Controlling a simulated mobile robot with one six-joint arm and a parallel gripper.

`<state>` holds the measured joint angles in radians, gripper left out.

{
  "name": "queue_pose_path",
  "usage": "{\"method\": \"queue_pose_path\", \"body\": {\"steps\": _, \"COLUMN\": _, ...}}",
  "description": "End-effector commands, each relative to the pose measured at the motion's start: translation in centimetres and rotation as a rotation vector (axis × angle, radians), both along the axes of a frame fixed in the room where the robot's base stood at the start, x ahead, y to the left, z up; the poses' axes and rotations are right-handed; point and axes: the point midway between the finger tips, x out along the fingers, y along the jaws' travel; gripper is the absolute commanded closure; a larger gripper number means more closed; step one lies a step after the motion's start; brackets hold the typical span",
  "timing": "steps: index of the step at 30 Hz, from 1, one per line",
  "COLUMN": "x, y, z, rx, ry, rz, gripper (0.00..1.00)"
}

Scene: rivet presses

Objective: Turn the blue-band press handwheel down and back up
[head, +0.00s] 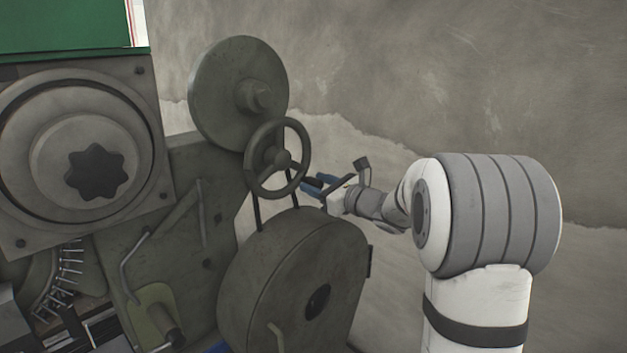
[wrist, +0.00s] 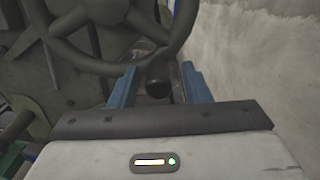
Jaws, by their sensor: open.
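The dark grey press handwheel (head: 280,158) has a round rim, spokes and a hub, and stands upright on the press in the head view. In the wrist view the handwheel (wrist: 105,9) fills the upper left, its top cut off. A black knob (wrist: 158,76) sits near its lower right rim. My gripper (head: 318,182) is at the right of the wheel in the head view. In the wrist view my gripper (wrist: 158,72) is open, with one blue finger on each side of the knob. I cannot tell whether either finger touches it.
A large disc (head: 225,93) stands behind the wheel and a round drum housing (head: 290,280) below it. A strip of blue (head: 219,347) shows at the bottom edge. A concrete wall (head: 450,80) runs behind my arm. A machine with a star-shaped knob (head: 96,172) is at left.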

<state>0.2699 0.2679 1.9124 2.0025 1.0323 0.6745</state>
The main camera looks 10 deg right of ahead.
Motion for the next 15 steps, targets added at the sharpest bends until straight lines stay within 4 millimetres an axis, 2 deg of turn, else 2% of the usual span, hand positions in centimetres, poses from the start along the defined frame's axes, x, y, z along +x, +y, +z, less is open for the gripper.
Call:
{"method": "queue_pose_path", "body": {"steps": 4, "x": 0.87, "y": 0.69, "z": 0.0, "rx": 0.0, "ry": 0.0, "rz": 0.002, "gripper": 0.57}}
{"method": "queue_pose_path", "body": {"steps": 12, "x": 1.01, "y": 0.84, "z": -0.04, "rx": -0.001, "ry": 0.0, "rz": 0.002, "gripper": 0.57}}
{"method": "queue_pose_path", "body": {"steps": 15, "x": 0.99, "y": 0.85, "z": -0.04, "rx": -0.001, "ry": 0.0, "rz": 0.002, "gripper": 0.64}}
